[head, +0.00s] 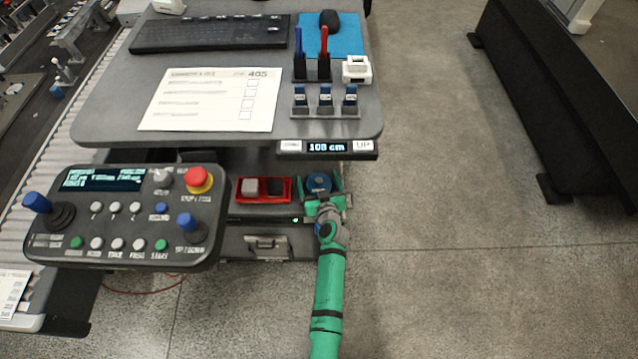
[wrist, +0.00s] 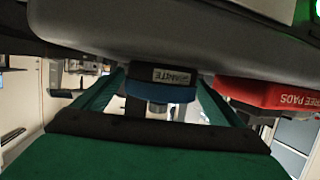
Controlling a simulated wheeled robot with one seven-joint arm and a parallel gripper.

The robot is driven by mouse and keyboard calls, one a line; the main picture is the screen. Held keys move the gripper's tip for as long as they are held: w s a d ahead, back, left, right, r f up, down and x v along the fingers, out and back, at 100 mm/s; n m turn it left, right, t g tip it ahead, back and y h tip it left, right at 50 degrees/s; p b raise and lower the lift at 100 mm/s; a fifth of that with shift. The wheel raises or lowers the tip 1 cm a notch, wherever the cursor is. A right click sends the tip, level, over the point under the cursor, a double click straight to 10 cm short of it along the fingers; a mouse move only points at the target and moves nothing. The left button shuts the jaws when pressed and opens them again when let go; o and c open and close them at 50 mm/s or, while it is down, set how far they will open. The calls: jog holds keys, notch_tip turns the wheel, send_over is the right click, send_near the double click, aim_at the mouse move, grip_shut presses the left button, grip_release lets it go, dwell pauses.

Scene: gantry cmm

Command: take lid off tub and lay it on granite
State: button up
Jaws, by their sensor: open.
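The tub, a small round dark container, shows in the wrist view (wrist: 142,74) with a label whose readable end is "NITE". Its blue lid (wrist: 160,92) has a grey knob that points toward my gripper; the blue lid also shows in the head view (head: 318,181), just below the desk's front edge. My gripper (head: 321,187) is open, with its green fingers on either side of the lid. In the wrist view my gripper (wrist: 158,90) shows a finger left and right of the lid; I cannot tell whether they touch it. No surface is clearly identifiable as the granite.
A red tray (head: 289,199) with a grey and a black pad sits just left of the tub. The desk (head: 110,95) overhangs behind, with a height display (head: 327,148). A control panel (head: 130,218) stands at left. Open floor (head: 450,230) lies to the right.

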jog(key=shift+x, duration=1)
jog(key=c, duration=1.1)
jog(key=shift+c, duration=0.2)
jog(key=shift+r, duration=0.1)
